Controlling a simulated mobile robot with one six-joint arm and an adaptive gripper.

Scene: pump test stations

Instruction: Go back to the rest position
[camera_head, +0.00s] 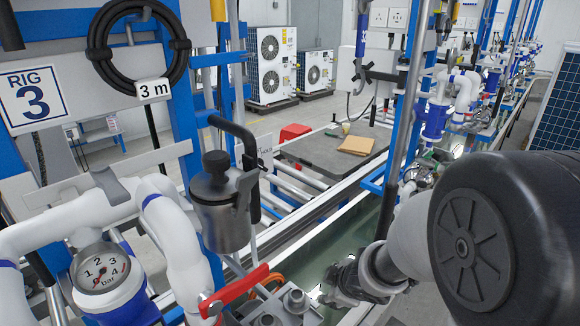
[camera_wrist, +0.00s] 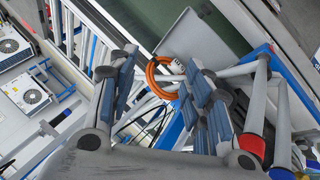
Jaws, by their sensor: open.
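My gripper (camera_head: 345,280) is low in the middle right of the head view, over the long water channel (camera_head: 300,275). Its dark fingers point down and left. In the wrist view my gripper (camera_wrist: 165,75) shows its two blue-grey padded fingers wide apart with nothing between the pads. An orange coiled hose (camera_wrist: 160,75) shows beyond the gap, apart from the fingers as far as I can see.
A red lever (camera_head: 235,290) and a pressure gauge (camera_head: 100,270) are on the near left pipework. A metal canister (camera_head: 220,205) hangs on a blue post. White pipes (camera_head: 465,90) stand at right.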

